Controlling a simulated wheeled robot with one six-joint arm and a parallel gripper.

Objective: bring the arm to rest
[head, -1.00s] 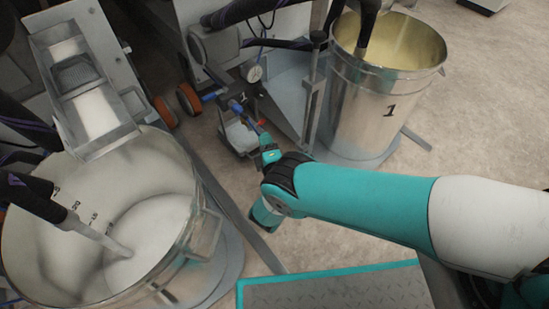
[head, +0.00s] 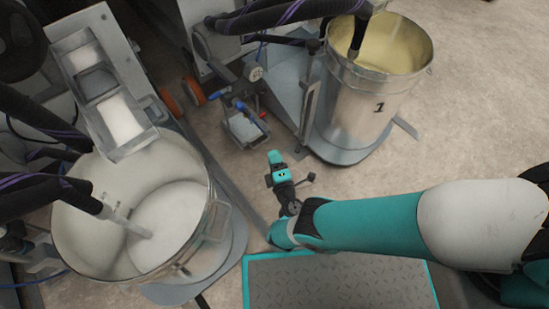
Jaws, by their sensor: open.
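My arm reaches in from the right edge in the head view, teal and white, over the teal-edged plate. Its dark wrist bends away up the picture to my gripper (head: 279,168), a small teal and black end above bare floor. My gripper is open and I see nothing held in it. It is apart from the buckets and the machine. The fingers are small, so their detail is hard to make out.
A large metal bucket with white liquid (head: 75,225) stands at the left, with a hose dipping in. A metal bucket marked 1 (head: 365,115) with yellowish liquid stands at the upper right. A small cart with a gauge (head: 247,128) lies beyond my gripper. Floor at right is clear.

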